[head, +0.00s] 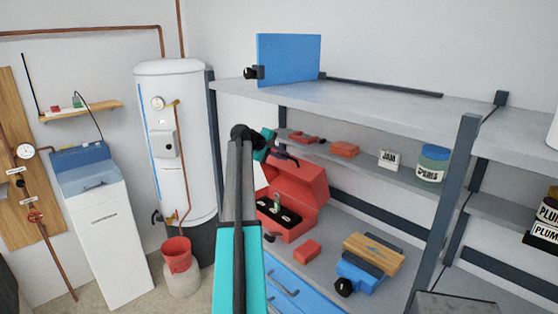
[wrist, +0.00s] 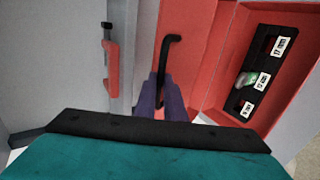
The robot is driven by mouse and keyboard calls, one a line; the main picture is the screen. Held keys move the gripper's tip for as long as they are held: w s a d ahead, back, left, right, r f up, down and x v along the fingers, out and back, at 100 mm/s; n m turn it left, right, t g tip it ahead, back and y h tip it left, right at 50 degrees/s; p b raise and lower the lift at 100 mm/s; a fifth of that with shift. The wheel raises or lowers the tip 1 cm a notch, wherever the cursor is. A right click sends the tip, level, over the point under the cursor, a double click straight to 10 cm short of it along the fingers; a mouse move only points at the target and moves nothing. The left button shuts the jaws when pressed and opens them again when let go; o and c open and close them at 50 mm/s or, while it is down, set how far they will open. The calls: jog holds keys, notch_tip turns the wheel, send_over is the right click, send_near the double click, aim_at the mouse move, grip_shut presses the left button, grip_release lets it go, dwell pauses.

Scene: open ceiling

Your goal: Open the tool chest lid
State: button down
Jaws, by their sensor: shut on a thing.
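The red tool chest (head: 290,228) stands on the lower bench of the shelving unit, with its lid (head: 300,180) raised and the inside showing. Inside is a dark insert (head: 274,212) with several labelled slots, also visible in the wrist view (wrist: 232,108); a small greenish item sits in one slot. My gripper (head: 290,160) is at the upper left of the lid. In the wrist view its purple fingers (wrist: 166,100) are shut on a thin black bent handle (wrist: 169,52) in front of the red lid. My arm hides part of the chest's left side in the head view.
The shelf above holds red items (head: 343,149), a JAM jar (head: 389,159) and a blue-lidded jar (head: 431,163). A red block (head: 307,250) and a wooden-topped stack (head: 374,254) lie right of the chest. A water heater (head: 175,140) stands left.

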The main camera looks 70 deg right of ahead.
jog(key=shift+s+d+r, duration=0.2)
jog(key=shift+s+d, duration=0.1)
jog(key=shift+d, duration=0.3)
jog(key=shift+s+d+r, duration=0.2)
jog(key=shift+s+d, duration=0.05)
jog(key=shift+d, duration=0.3)
jog(key=shift+s+d+r, duration=0.2)
jog(key=shift+s+d, duration=0.1)
jog(key=shift+d, duration=0.3)
jog(key=c, duration=2.1)
grip_release()
jog(key=shift+o, duration=1.2)
jog(key=shift+a, duration=0.2)
jog(key=shift+d+f, duration=0.1)
jog(key=shift+f, duration=0.05)
jog(key=shift+b+v, duration=0.45)
jog(key=shift+v, duration=0.4)
jog(key=b+v, duration=0.3)
jog(key=v, duration=0.9)
